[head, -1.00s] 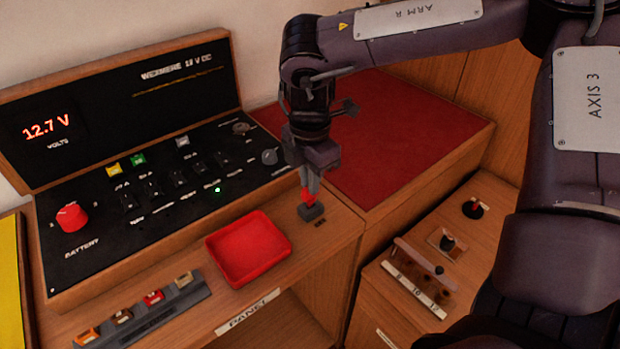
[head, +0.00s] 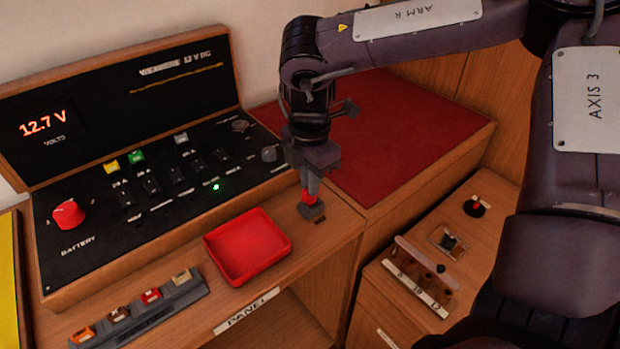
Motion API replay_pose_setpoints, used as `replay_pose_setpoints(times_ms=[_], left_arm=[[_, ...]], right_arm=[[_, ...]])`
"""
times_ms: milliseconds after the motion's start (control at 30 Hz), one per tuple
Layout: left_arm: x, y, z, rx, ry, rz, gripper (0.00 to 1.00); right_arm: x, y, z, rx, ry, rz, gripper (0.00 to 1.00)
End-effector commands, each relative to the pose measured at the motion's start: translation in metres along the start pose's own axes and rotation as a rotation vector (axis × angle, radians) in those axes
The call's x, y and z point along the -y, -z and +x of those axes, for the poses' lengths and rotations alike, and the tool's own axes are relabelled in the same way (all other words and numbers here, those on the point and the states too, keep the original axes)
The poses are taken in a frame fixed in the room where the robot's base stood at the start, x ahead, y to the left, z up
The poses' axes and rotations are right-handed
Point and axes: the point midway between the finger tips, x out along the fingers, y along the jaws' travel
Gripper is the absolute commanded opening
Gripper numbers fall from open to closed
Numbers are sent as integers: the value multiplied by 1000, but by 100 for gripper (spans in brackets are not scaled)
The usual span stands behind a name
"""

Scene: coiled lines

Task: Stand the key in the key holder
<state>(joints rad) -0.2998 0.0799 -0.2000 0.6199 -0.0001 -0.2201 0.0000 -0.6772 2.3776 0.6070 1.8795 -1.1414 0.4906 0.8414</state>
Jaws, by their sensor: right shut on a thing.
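My right gripper (head: 311,187) points down over the right end of the wooden ledge. It is shut on the red key (head: 308,198), and its fingers hide the key's upper part. Just below the red part is a small dark grey block (head: 312,212), which looks like the key holder. The key's lower end meets the block's top in this view. I cannot tell whether the key is seated in it or only above it. My left gripper is not in view.
A red tray (head: 210,250) lies left of the block on the ledge. A rack of coloured pieces (head: 190,292) stands farther left. The black switch panel (head: 95,215) rises behind. A lower wooden cabinet (head: 490,215) with levers and pegs is at right.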

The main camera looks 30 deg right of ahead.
Motion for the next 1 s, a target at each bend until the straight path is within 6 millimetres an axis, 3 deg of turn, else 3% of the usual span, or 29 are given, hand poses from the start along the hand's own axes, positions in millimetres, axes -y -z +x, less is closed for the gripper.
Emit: replay_pose_setpoints(times_ms=[1000], left_arm=[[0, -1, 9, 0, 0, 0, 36]], right_arm=[[0, 0, 5, 0, -1, 0, 0]])
